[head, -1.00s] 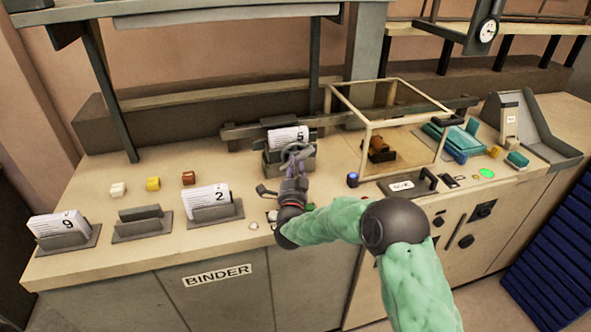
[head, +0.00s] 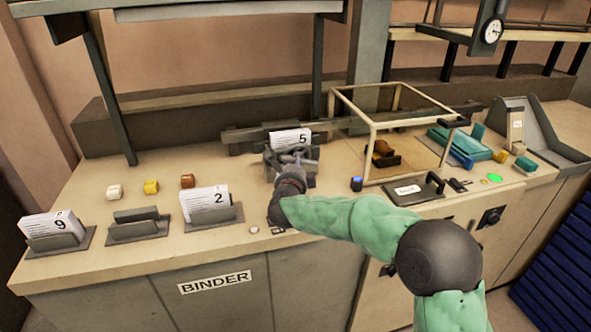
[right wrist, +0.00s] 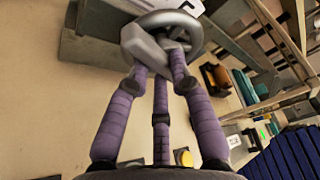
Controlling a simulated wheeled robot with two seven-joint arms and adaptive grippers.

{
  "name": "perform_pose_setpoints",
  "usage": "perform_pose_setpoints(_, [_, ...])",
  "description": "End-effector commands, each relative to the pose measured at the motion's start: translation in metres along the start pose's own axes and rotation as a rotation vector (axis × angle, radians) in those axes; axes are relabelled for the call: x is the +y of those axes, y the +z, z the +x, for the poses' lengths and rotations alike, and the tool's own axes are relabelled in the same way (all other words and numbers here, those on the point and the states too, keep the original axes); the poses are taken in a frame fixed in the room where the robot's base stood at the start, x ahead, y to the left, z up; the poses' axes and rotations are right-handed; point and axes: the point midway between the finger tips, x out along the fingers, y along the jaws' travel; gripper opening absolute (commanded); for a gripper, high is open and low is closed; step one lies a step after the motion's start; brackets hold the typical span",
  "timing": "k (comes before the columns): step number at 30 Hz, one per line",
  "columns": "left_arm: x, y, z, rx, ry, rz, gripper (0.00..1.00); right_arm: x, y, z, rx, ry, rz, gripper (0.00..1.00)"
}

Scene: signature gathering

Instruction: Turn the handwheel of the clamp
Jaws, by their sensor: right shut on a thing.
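The clamp (head: 272,172) stands at the back of the binder bench and holds a white page bundle marked 5 (head: 290,140). Its grey handwheel faces front and is mostly hidden by my gripper in the head view. In the right wrist view the handwheel (right wrist: 166,19) shows as a round rim with a thick hub. My right gripper (head: 298,163) reaches in from the front. Its purple fingers, also in the right wrist view (right wrist: 160,62), are closed on the wheel's hub inside the rim. My left gripper is not in view.
A glass-sided frame (head: 366,124) stands just right of the clamp. Holders with bundles marked 2 (head: 205,202) and 9 (head: 50,226), and an empty holder (head: 138,230), stand to the left. Small white, yellow and brown blocks sit behind them. Bare bench lies between.

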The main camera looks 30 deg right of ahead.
Motion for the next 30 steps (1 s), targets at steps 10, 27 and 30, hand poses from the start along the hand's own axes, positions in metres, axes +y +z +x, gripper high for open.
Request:
perform_pose_setpoints(10, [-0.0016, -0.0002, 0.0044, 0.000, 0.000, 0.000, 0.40, -0.0045, 0.0001, 0.0001, 0.001, 0.095, 0.232, 0.00])
perform_pose_setpoints(27, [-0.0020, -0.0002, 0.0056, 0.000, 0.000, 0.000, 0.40, -0.0059, 0.0001, 0.0000, 0.001, 0.145, 0.349, 0.00])
perform_pose_setpoints(30, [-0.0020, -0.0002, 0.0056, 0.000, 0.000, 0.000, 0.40, -0.0058, 0.0001, 0.0000, 0.001, 0.145, 0.349, 0.00])
